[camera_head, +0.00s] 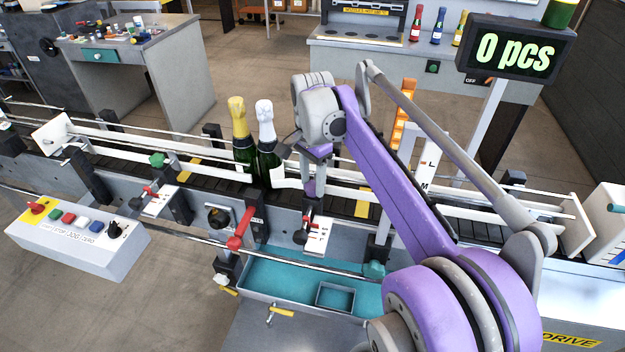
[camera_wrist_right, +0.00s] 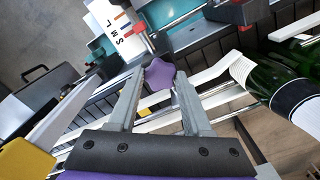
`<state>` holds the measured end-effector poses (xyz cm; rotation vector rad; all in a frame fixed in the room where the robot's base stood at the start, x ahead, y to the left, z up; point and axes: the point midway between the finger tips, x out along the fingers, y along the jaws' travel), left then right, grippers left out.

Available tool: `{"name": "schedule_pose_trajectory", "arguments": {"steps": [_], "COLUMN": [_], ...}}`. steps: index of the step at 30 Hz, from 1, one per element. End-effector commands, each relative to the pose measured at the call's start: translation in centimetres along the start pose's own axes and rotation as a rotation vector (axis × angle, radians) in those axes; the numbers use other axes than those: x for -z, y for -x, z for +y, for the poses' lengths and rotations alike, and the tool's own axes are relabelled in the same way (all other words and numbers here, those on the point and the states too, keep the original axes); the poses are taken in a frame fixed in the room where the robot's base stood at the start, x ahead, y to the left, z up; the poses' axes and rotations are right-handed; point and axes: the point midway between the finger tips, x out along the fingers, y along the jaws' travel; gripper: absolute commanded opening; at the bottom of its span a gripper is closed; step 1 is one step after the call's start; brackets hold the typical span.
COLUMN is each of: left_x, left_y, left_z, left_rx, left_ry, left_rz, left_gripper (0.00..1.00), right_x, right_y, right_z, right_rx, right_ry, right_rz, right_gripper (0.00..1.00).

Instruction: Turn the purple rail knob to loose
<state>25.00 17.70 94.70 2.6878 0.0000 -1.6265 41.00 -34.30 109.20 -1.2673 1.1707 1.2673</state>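The purple rail knob (camera_wrist_right: 159,75) is star-shaped and shows at the tips of my right gripper's fingers in the right wrist view. My right gripper (camera_wrist_right: 160,80) is open, with one finger on each side of the knob; I cannot tell whether either finger touches it. In the head view my right gripper (camera_head: 314,165) points down over the conveyor's near rail, and a purple part (camera_head: 309,187) shows just below it. The scale card (camera_wrist_right: 118,28) marked S, M, L is in the wrist view. My left gripper is not in view.
Two dark bottles with gold (camera_head: 238,125) and white (camera_head: 265,125) tops stand on the conveyor left of my gripper. A red clamp lever (camera_head: 240,230) and a teal tray (camera_head: 275,272) are in front. A button box (camera_head: 80,235) stands at the left, and a display (camera_head: 515,50) reads 0 pcs.

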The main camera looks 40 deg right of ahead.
Motion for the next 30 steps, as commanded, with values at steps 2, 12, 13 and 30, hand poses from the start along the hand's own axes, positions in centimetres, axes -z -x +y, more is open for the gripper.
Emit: {"name": "schedule_pose_trajectory", "arguments": {"steps": [2,12,13,30], "left_x": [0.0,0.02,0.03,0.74], "left_y": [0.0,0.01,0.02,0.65], "left_z": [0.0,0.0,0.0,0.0], "left_rx": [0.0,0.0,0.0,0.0], "left_ry": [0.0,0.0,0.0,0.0], "left_rz": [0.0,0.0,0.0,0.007], "left_gripper": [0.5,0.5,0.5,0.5], "right_x": [0.0,0.0,0.0,0.0], "right_y": [0.01,0.03,0.03,0.12], "right_z": [-0.01,-0.01,-0.01,-0.02], "right_rx": [0.0,0.0,0.001,0.001], "right_ry": [0.0,0.005,0.009,0.355], "right_rz": [0.0,0.0,0.0,0.0], "right_gripper": [0.29,0.0,0.0,0.0]}}
